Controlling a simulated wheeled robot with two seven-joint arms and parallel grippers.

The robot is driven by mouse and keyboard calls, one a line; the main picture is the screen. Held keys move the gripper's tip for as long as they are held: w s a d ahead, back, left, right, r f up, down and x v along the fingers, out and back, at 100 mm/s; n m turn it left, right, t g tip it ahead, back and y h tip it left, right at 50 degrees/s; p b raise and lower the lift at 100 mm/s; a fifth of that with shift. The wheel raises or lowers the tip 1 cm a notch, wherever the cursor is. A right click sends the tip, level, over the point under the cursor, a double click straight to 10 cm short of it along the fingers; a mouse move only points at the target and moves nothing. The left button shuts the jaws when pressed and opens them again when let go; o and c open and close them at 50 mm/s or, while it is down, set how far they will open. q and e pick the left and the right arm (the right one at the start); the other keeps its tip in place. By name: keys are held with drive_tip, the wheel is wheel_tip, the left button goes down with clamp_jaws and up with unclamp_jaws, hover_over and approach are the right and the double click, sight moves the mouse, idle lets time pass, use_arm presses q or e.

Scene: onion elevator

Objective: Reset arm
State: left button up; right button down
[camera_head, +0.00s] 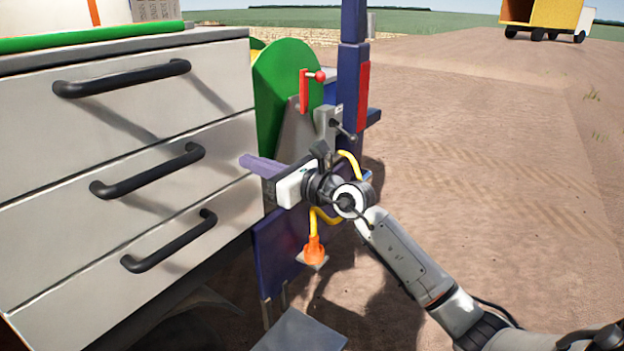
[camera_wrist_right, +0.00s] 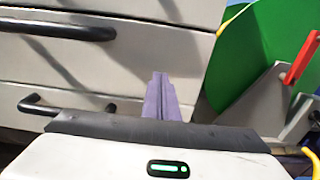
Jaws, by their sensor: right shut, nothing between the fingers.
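My right gripper (camera_head: 259,169) is in the middle of the head view, its arm coming in from the lower right. Its purple fingers point left toward the drawer cabinet and are together with nothing between them. In the right wrist view the shut fingers (camera_wrist_right: 161,98) point at the drawer fronts. Whether they touch the cabinet I cannot tell, but no handle is in them. My left gripper is not in view.
A grey cabinet (camera_head: 220,130) with three black-handled drawers fills the left. Behind my gripper stands a machine with a green part (camera_head: 275,85), a red lever (camera_head: 304,90), a blue post (camera_head: 352,75) and an orange plug (camera_head: 314,250) on yellow cable. Open dirt ground (camera_head: 480,130) lies right; a yellow truck (camera_head: 553,15) stands far off.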

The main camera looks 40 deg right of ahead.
drive_tip(key=b+v, duration=0.1)
drive_tip(key=v, duration=0.9)
drive_tip(key=shift+b, duration=0.35)
drive_tip(key=s+a+f+m+g+h, duration=0.1)
drive_tip(key=s+a+f+m, duration=0.3)
drive_tip(key=f+m, duration=0.65)
drive_tip(key=s+a+f+m+g+h, duration=0.2)
drive_tip(key=s+f+m, duration=0.4)
drive_tip(key=f+m, duration=0.5)
drive_tip(key=s+a+f+m+g+h, duration=0.1)
drive_tip(key=s+a+f+m, duration=0.35)
drive_tip(key=f+m, duration=0.65)
drive_tip(key=s+a+f+m+g, duration=0.2)
drive_tip(key=s+a+f, duration=0.1)
drive_tip(key=s+f, duration=0.2)
drive_tip(key=s+a+f+m+g+y, duration=0.1)
drive_tip(key=s+a+f+m+g, duration=0.1)
drive_tip(key=s+f, duration=0.4)
drive_tip(key=s+a+g, duration=0.1)
drive_tip(key=a, duration=0.1)
drive_tip(key=shift+s+a+f+m, duration=0.15)
drive_tip(key=shift+s+a+m, duration=0.15)
drive_tip(key=shift+s+m, duration=0.1)
